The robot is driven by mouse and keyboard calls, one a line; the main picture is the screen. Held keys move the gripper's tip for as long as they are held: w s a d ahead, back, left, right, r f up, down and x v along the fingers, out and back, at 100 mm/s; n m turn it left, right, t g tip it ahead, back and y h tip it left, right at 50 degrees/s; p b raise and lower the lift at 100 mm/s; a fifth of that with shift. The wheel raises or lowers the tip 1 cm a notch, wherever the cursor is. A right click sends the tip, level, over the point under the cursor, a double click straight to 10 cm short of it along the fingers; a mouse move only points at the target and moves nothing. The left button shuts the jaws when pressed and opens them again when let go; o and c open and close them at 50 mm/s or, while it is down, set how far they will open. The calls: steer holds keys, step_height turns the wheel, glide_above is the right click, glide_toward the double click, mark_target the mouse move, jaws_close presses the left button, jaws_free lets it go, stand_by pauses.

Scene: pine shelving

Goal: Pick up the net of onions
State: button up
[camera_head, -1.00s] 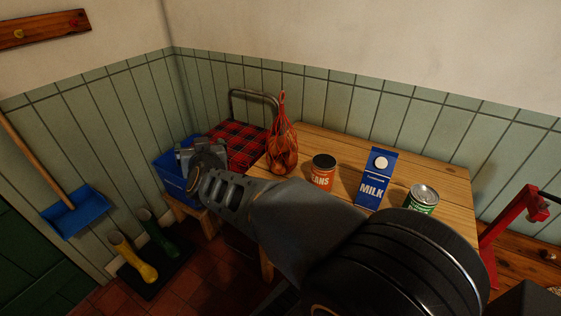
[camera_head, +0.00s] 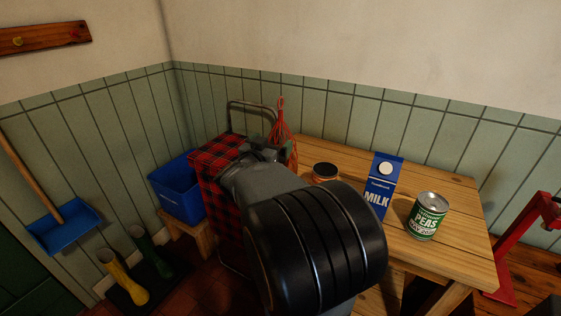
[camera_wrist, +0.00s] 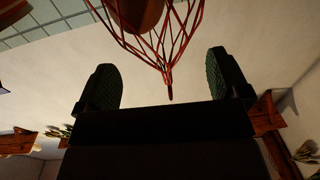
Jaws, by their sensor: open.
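The net of onions (camera_head: 283,133) stands at the left end of the wooden table, a red mesh with its top gathered to a point. My arm hides its lower part in the head view. In the wrist view the red net (camera_wrist: 163,42) hangs in from the top edge, with a brown onion (camera_wrist: 137,12) inside it. My gripper (camera_wrist: 165,82) is open, its two dark padded fingers apart. The net's gathered tip reaches between the fingers in that picture, and I see no finger touching it. In the head view my gripper (camera_head: 268,148) is close beside the net.
On the table (camera_head: 457,222) stand an orange-red can (camera_head: 325,172), a blue milk carton (camera_head: 381,187) and a green peas can (camera_head: 428,217). A red tartan trolley (camera_head: 215,160) and a blue bin (camera_head: 181,187) are left of the table. A red frame (camera_head: 522,235) stands at the right.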

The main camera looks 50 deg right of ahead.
mark_target(277, 139)
steer(key=shift+x, duration=3.05)
jaws_close()
